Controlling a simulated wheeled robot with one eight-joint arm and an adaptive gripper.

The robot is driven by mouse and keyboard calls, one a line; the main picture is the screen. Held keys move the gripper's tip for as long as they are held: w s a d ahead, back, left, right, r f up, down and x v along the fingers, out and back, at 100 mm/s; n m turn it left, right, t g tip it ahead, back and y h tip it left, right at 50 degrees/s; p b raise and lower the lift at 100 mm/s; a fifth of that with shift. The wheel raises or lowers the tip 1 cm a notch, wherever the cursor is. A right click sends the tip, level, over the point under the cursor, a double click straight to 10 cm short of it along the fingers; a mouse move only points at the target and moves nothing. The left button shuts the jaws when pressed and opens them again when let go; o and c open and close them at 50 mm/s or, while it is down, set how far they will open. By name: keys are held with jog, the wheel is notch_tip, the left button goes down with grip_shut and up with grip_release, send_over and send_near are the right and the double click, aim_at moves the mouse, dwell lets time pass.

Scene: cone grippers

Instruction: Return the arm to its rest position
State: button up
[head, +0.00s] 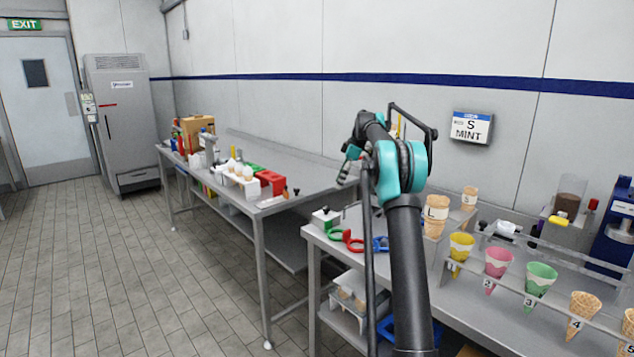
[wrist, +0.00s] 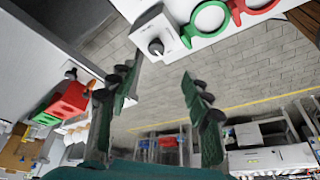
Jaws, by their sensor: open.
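My arm (head: 408,260) rises from the bottom of the head view and bends at a teal joint above the near counter. My gripper (head: 347,165) shows small and partly hidden behind the arm, raised over the counter area. In the wrist view my gripper (wrist: 160,78) has its two dark green fingers spread wide apart, with nothing between them. Beyond the fingers are the tiled floor and a counter edge.
Green (head: 336,233), red (head: 353,243) and blue (head: 380,245) ring tools lie by a white box with a black knob (head: 325,217). A cone rack (head: 505,292) holds several cones at right. Red bins (head: 270,181) stand on the far table. Floor (head: 150,270) at left is clear.

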jog(key=s+f+m+h, duration=0.1)
jog(key=s+f+m, duration=0.1)
jog(key=s, duration=0.6)
jog(key=s+a+f+m+t, duration=0.1)
jog(key=s+m, duration=0.3)
jog(key=s, duration=0.5)
jog(key=s+a+f+m+h, duration=0.1)
jog(key=s+f+m, duration=0.2)
jog(key=s, duration=0.6)
jog(key=shift+f+t+h, duration=0.3)
jog(key=shift+t, duration=0.1)
jog(key=s+f+m, duration=0.2)
jog(key=s+f, duration=0.3)
jog(key=s, duration=0.4)
jog(key=s+f+m+t+h, duration=0.1)
jog(key=s+f, duration=0.3)
jog(key=s, duration=0.5)
jog(key=s+d+f+m, duration=0.1)
jog(key=s+f+m, duration=0.2)
jog(key=s, duration=0.7)
notch_tip(320, 180, down, 3)
jog(key=shift+s+r+m+t+h, duration=0.1)
jog(key=shift+r+m+t+h, duration=0.05)
jog(key=shift+m+t+h, duration=0.2)
jog(key=shift+c, duration=0.3)
